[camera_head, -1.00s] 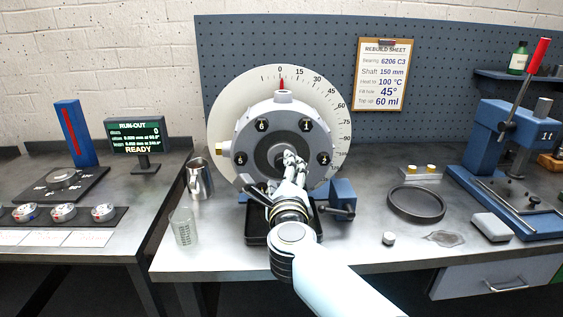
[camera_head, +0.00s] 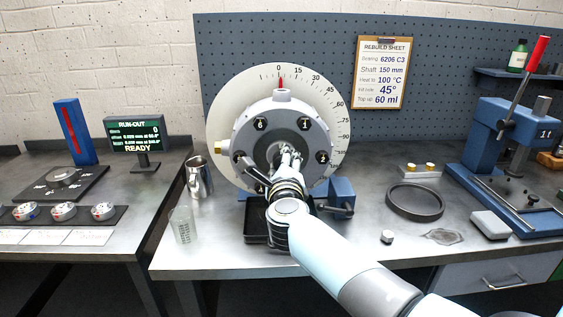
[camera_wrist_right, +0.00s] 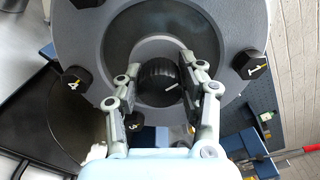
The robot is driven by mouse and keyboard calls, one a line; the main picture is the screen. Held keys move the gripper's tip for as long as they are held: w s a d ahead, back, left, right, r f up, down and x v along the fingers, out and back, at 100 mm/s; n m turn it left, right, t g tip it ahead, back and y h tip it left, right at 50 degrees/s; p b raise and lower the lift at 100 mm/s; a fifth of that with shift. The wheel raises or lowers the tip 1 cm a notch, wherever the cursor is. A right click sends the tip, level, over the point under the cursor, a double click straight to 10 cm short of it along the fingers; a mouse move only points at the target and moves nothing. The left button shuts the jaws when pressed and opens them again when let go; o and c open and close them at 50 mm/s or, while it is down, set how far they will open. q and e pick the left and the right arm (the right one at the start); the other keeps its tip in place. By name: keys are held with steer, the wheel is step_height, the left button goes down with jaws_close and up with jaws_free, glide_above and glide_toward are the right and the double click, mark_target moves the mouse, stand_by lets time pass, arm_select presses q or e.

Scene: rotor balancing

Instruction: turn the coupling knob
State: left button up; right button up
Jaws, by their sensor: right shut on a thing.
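The coupling knob (camera_wrist_right: 160,78) is a dark ribbed cylinder with a white mark at the centre of the grey rotor face. In the right wrist view it sits between the fingers of my right gripper (camera_wrist_right: 165,98), which is shut on it. In the head view the right gripper (camera_head: 284,160) is at the middle of the round grey housing (camera_head: 284,108) and hides most of the knob. Several dark bolts ring the housing. A white degree dial (camera_head: 332,95) stands behind it, with a red pointer (camera_head: 281,83) near 0. My left gripper is not in view.
A black tray (camera_head: 254,223) lies below the housing. A blue block (camera_head: 342,193) with a handle is to its right. A metal jug (camera_head: 198,178) and a glass beaker (camera_head: 183,224) stand to the left. A dark ring (camera_head: 415,213) lies on the bench at right. The run-out screen (camera_head: 137,131) reads READY.

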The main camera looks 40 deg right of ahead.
steer(key=c, duration=0.3)
steer(key=shift+p, duration=0.3)
steer(key=o, duration=1.2)
steer(key=v, duration=1.2)
steer(key=shift+f, duration=0.1)
